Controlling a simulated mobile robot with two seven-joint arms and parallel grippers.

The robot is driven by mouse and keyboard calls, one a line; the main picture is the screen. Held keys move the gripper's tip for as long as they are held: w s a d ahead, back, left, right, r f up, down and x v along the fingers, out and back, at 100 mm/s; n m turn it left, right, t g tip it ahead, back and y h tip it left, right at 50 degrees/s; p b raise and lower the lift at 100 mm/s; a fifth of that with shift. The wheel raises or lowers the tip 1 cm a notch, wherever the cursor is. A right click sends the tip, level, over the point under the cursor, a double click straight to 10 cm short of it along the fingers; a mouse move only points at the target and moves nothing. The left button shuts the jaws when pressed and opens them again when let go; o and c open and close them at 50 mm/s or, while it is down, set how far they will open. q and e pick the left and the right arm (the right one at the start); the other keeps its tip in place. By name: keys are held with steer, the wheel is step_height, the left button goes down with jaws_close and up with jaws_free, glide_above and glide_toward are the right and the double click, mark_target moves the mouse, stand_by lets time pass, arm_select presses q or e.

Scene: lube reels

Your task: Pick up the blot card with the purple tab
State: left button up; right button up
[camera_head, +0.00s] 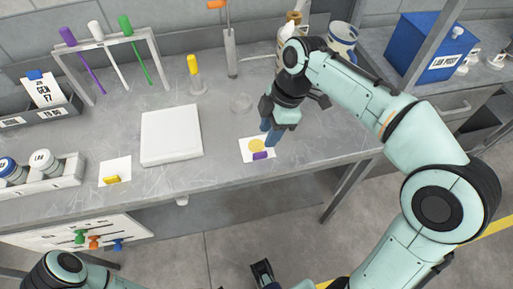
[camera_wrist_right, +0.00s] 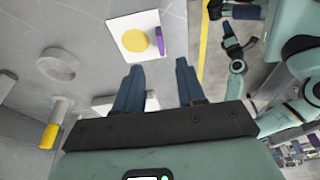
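The blot card (camera_head: 245,153) is white with a yellow round spot and a purple tab (camera_head: 260,155) on its front edge. It lies flat near the table's front edge. The right wrist view shows the card (camera_wrist_right: 117,28) and its purple tab (camera_wrist_right: 160,41) whole, beyond my fingertips. My right gripper (camera_head: 270,133) is above the table just right of the card, fingers down. In the right wrist view its two blue fingers (camera_wrist_right: 158,68) are apart with nothing between them. My left gripper (camera_head: 263,274) shows only partly at the bottom edge; its state is unclear.
A clear round dish (camera_head: 241,102) and a yellow-topped stand (camera_head: 195,75) are behind. A bottle (camera_head: 287,45) and mug (camera_head: 342,39) stand behind my right arm. A blue box (camera_head: 426,45) is at right.

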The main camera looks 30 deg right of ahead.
mark_target(262, 152)
steer(key=x, duration=0.3)
steer(key=b+x, duration=0.1)
steer(key=x, duration=0.4)
steer(key=shift+s+d+f, duration=0.15)
steer(key=shift+f, duration=0.05)
jaws_close()
